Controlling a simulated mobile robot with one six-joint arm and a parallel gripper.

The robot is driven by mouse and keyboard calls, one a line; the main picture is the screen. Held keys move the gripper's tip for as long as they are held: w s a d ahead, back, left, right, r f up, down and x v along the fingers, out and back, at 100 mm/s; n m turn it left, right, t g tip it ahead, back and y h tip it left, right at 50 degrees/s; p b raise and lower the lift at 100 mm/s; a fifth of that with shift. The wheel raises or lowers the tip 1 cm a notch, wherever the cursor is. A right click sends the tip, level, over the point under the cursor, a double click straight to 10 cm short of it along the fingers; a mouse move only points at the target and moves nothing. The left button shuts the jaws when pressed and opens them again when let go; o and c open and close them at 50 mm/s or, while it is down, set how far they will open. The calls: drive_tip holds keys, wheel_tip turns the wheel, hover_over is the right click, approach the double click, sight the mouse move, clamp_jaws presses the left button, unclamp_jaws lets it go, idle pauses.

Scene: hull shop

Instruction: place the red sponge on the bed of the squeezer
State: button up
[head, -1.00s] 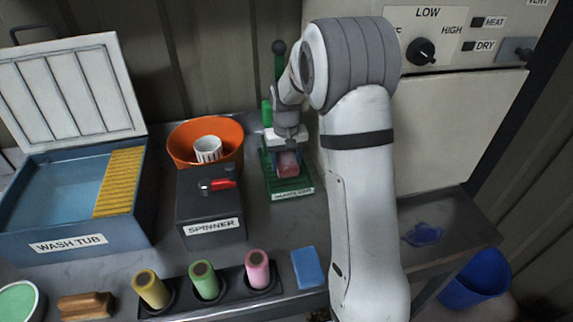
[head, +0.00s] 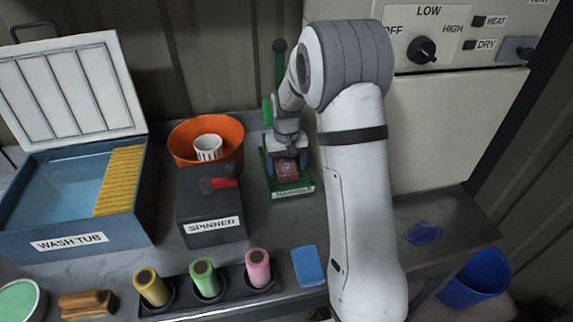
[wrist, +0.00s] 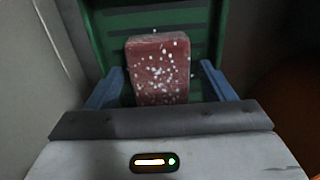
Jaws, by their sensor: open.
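The red sponge (wrist: 158,68), speckled with white, lies on the green bed of the squeezer (wrist: 112,65). In the head view the sponge (head: 287,169) shows small on the squeezer's bed (head: 292,189), below my wrist. My gripper (wrist: 166,84) is open, with one blue finger on each side of the sponge and a visible gap to each. In the head view my gripper (head: 287,157) is over the squeezer and partly hidden by my own wrist. The squeezer's green lever (head: 279,65) stands upright behind. I cannot tell how high the fingers are above the bed.
The black spinner box (head: 211,205) stands left of the squeezer, with an orange bowl (head: 180,140) behind it. The wash tub (head: 60,215) is at the far left. A blue sponge (head: 308,266) and a rack of rollers (head: 230,283) lie along the front edge. A white cabinet is at right.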

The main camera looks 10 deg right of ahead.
sight(287, 166)
drive_tip(key=shift+r, duration=0.15)
wheel_tip(287, 166, up, 11)
drive_tip(key=s+r, duration=0.5)
drive_tip(key=s, duration=0.3)
drive_tip(key=s+f+t, duration=0.1)
drive_tip(key=s+t, duration=0.2)
drive_tip(key=s, duration=1.7)
drive_tip(key=shift+s+b, duration=0.2)
drive_tip(key=shift+b, duration=0.2)
